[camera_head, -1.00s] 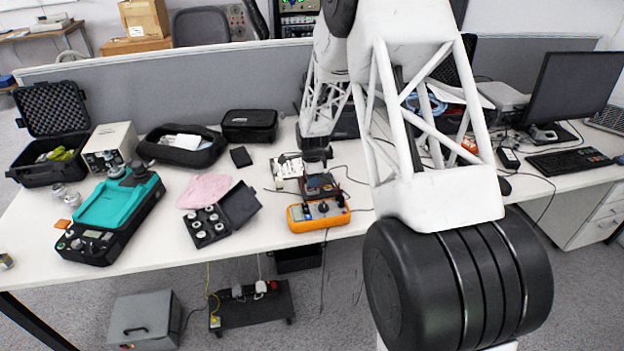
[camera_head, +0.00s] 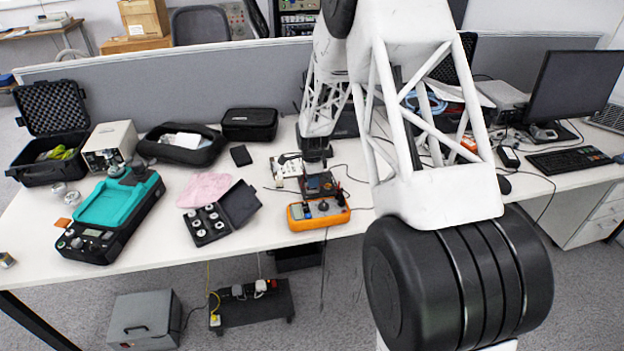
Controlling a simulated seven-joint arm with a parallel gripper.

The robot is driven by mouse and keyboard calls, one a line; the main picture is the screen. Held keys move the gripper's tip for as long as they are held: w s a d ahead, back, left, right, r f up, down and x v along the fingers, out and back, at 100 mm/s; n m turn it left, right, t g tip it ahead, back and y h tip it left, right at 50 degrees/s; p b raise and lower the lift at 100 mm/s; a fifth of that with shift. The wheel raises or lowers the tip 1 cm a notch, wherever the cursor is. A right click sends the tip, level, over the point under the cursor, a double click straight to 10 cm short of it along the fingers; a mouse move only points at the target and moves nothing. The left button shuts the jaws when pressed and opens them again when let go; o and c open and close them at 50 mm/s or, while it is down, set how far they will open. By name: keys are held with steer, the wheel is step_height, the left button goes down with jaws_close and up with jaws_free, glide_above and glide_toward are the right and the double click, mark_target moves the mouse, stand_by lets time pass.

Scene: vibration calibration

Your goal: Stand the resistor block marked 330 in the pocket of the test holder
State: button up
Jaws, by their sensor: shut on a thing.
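My gripper (camera_head: 317,163) points down over the table, just behind the orange multimeter. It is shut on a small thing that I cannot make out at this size. A small dark device (camera_head: 320,185) with a reddish patch sits below the gripper, behind the multimeter. A white board-like item (camera_head: 287,167) lies to its left. I cannot tell which of these is the test holder, and its pocket does not show. No 330 marking is legible anywhere.
The orange multimeter (camera_head: 318,214) stands near the table's front edge, with leads around it. An open black case of round weights (camera_head: 208,222), a pink cloth (camera_head: 205,188) and a teal-topped instrument (camera_head: 107,215) are to the left. My arm hides part of the table at right.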

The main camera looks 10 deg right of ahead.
steer(key=shift+f, duration=0.6)
stand_by(0.4)
steer(key=o, duration=1.4)
steer(key=shift+r, duration=0.15)
steer(key=shift+r, duration=3.85)
steer(key=shift+r, duration=0.1)
